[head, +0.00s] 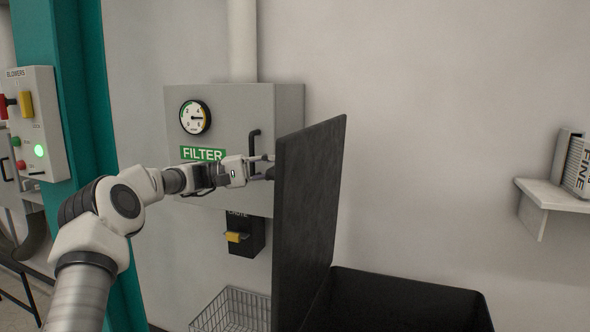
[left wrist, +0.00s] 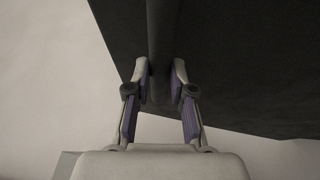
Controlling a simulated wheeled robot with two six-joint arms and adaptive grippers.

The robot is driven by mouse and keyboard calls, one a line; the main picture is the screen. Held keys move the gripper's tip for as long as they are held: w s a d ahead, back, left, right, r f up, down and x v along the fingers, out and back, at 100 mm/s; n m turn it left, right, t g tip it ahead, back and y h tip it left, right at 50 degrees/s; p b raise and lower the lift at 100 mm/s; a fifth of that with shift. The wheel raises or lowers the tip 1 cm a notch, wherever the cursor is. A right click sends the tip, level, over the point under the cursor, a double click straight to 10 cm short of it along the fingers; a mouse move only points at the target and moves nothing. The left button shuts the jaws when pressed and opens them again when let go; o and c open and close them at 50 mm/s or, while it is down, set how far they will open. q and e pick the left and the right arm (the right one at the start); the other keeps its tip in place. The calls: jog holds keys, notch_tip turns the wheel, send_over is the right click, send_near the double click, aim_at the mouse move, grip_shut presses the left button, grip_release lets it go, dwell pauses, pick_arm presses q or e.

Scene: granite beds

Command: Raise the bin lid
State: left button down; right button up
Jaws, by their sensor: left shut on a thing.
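The black bin (head: 400,300) stands at the bottom of the head view, its top open. Its dark lid (head: 312,215) stands raised, close to upright, at the bin's left side. My left gripper (head: 268,166) reaches in from the left to the lid's upper left edge. In the left wrist view the gripper (left wrist: 160,82) is shut on a dark bar-like handle (left wrist: 162,45) that runs along the lid's face (left wrist: 235,60). The fingers sit on both sides of the handle. The bin's inside is mostly hidden by the lid and the picture edge. My right gripper is not in view.
A grey filter cabinet (head: 225,110) with a gauge and handle is on the wall behind my left arm. A wire basket (head: 232,312) stands left of the bin. A wall shelf (head: 550,196) is at the right. The wall above the bin is clear.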

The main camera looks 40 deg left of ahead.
pick_arm(q)
jog(key=shift+s+a+t, duration=0.15)
jog(key=shift+s+a, duration=0.05)
jog(key=shift+a, duration=0.55)
jog(key=shift+s+a+t, duration=0.15)
jog(key=shift+a, duration=0.55)
jog(key=c, duration=1)
grip_release()
jog(key=shift+w, duration=0.1)
jog(key=shift+w+d+f+h, duration=0.1)
jog(key=shift+f+h, duration=0.05)
jog(key=shift+h, duration=0.15)
jog(key=v, duration=1.2)
